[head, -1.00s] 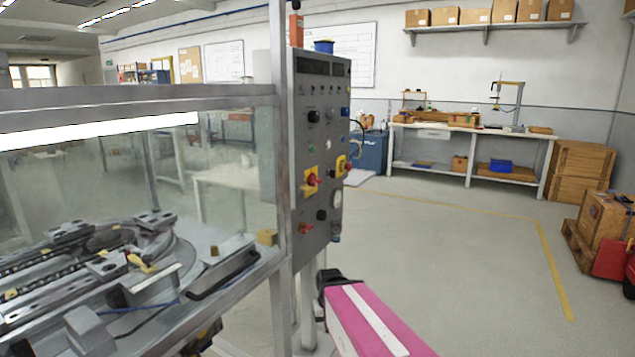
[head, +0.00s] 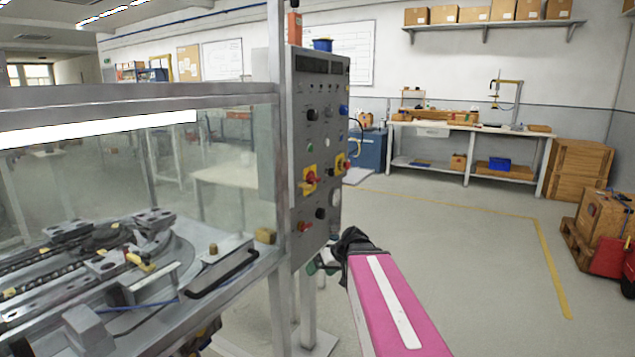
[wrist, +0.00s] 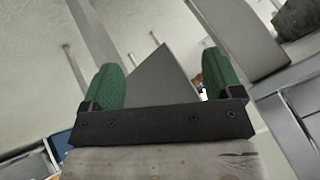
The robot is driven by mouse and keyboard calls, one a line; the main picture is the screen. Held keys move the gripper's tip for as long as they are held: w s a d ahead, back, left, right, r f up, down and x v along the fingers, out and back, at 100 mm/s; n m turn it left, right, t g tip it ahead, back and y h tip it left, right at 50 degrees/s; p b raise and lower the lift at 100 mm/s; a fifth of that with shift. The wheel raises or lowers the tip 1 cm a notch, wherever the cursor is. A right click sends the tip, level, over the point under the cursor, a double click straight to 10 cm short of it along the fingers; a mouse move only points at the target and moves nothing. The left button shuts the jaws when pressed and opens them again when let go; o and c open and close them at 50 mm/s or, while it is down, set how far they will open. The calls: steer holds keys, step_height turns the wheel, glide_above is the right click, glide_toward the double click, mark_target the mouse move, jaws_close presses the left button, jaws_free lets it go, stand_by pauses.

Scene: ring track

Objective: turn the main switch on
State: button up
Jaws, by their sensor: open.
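The grey control panel (head: 318,130) stands upright at the right end of the glazed machine in the head view. Two red rotary handles on yellow plates show on it: a near one (head: 311,180) on the left and another (head: 342,163) at the right edge. I cannot tell which is the main switch. My gripper (head: 318,264) is at the panel's lower edge, below both handles, partly hidden by the panel. In the wrist view its two green fingers (wrist: 163,80) are apart, with nothing gripped. A grey angular surface shows beyond them; no red handle is visible there.
The machine's metal frame (head: 278,150) and glass are close left of the panel. Small knobs and a lower red control (head: 304,226) are also on the panel. Open floor (head: 460,240) lies to the right, with a workbench (head: 470,130) far behind.

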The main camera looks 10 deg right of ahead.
steer(key=w+d+r+n+t+y, duration=0.2)
steer(key=w+r, duration=0.1)
steer(key=r, duration=0.4)
steer(key=w+d+r+n+t+y, duration=0.1)
steer(key=w+d+r+t+y, duration=0.15)
steer(key=r, duration=0.55)
steer(key=n+t+y, duration=0.2)
steer(key=n+t, duration=0.1)
glide_toward(317, 180)
steer(key=x, duration=1)
steer(key=shift+d, duration=0.1)
steer(key=c, duration=0.9)
